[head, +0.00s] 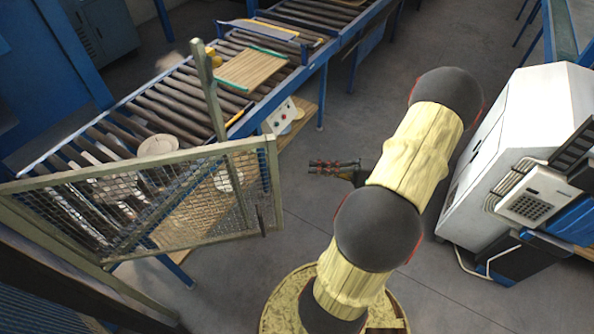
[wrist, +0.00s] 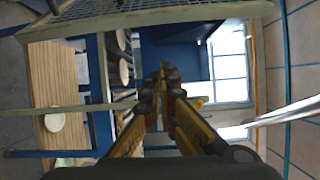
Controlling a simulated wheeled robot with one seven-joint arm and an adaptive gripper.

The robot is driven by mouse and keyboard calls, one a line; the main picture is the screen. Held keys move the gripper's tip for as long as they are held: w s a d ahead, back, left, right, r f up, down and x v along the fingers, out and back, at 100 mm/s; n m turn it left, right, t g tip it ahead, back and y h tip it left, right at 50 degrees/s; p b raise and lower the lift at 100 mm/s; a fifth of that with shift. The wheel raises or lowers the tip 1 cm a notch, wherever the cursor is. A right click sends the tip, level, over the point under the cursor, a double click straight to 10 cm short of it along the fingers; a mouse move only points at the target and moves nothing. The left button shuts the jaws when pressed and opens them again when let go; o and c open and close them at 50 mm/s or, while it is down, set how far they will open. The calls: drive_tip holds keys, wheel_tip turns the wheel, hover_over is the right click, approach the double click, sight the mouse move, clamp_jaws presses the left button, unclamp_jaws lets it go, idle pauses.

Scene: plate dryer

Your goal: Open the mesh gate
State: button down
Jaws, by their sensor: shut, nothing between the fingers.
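The mesh gate (head: 270,165) is a pale green metal frame filled with wire mesh, standing upright at the left in the head view. A dark handle (head: 262,221) sits near its right end. Its frame and mesh also cross the top of the wrist view (wrist: 190,15). My gripper (head: 312,168) is to the right of the gate's right end, pointing left, with a visible gap between them in the head view. In the wrist view my gripper (wrist: 163,72) has its fingers together, with nothing between them. Whether the gate is latched cannot be told.
A pale post (head: 208,95) rises behind the gate. A roller conveyor (head: 165,105) with a round plate (head: 158,145) and a wooden board (head: 252,69) runs behind it. A white machine (head: 510,130) stands at the right. Grey floor (head: 325,130) is clear between.

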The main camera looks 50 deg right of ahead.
drive_tip(key=w+a+n, duration=0.1)
drive_tip(key=w+a, duration=0.5)
drive_tip(key=a, duration=0.1)
drive_tip(key=shift+w+a+r+p, duration=0.15)
drive_tip(key=shift+a+r+p, duration=0.15)
drive_tip(key=shift+a, duration=0.05)
idle(0.4)
